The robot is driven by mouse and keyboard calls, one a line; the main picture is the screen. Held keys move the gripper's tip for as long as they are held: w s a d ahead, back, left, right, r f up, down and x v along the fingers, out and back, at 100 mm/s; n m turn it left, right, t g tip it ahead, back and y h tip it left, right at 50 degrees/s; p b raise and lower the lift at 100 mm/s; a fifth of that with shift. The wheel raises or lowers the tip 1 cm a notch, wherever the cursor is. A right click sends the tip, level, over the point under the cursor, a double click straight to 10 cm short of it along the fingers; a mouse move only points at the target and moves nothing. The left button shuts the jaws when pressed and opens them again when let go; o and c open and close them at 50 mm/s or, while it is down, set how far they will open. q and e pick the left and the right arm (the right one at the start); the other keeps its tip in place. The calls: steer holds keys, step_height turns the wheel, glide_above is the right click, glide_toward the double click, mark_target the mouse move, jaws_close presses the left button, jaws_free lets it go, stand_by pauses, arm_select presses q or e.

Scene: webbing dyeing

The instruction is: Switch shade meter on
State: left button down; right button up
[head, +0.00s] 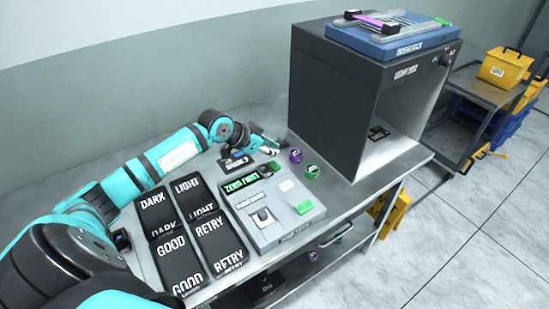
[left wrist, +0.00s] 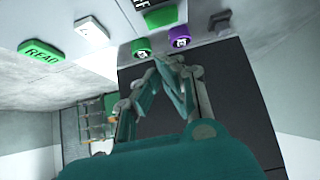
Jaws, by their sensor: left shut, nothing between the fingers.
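The shade meter (head: 270,238) is a grey box on the bench, with a lit green display (head: 247,180) reading ZERO FIRST. In the left wrist view the green READ button (left wrist: 41,52) and white button (left wrist: 91,32) show at upper left. My left gripper (head: 277,148) is shut and empty, beyond the meter's far edge and near the dark cabinet. My right gripper is not in view.
A purple piece (head: 296,155) and a green piece (head: 312,171) stand between meter and dark light cabinet (head: 335,100). A small SHADE sign (head: 237,160) stands behind the meter. Black labelled trays, including DARK (head: 152,203) and RETRY (head: 215,235), lie left of it.

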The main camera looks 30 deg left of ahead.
mark_target(275, 169)
arm_select(q)
steer(key=f, duration=0.1)
steer(key=w+f, duration=0.1)
steer(key=f+p, duration=0.1)
steer(key=f, duration=0.1)
steer(key=shift+w+d, duration=0.2)
steer(key=shift+d, duration=0.05)
steer(key=shift+s+f, duration=0.15)
steer(key=shift+f, duration=0.55)
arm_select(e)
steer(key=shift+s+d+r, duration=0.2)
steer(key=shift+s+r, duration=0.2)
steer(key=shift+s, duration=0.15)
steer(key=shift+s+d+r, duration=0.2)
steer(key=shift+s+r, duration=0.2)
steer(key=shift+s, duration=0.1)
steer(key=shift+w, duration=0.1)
arm_select(q)
steer(key=shift+d+f, duration=0.1)
steer(key=shift+f, duration=0.3)
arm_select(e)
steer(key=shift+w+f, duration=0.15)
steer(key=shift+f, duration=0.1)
